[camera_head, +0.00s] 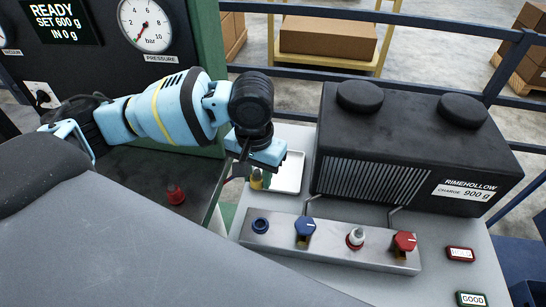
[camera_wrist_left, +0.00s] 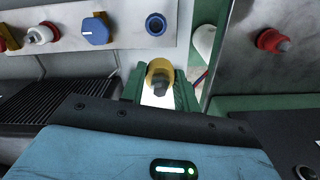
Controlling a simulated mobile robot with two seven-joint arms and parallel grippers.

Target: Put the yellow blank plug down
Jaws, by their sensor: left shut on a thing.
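The yellow blank plug (camera_head: 257,181) is held in my left gripper (camera_head: 257,172), whose arm reaches in from the left. In the left wrist view the plug (camera_wrist_left: 160,74) sits between the two green fingers (camera_wrist_left: 159,92), its grey end towards the camera. The fingers are shut on it. In the head view it hangs by the left side of a shallow white tray (camera_head: 291,178); I cannot tell whether it touches anything below. The gripper partly covers the tray. My right gripper is not in view.
A metal manifold (camera_head: 329,243) in front carries a blue-ringed port (camera_head: 261,225), a blue knob (camera_head: 305,226), a white plug in a red ring (camera_head: 355,238) and a red knob (camera_head: 404,242). A black finned unit (camera_head: 411,142) stands right of the tray. A red fitting (camera_head: 176,195) is at left.

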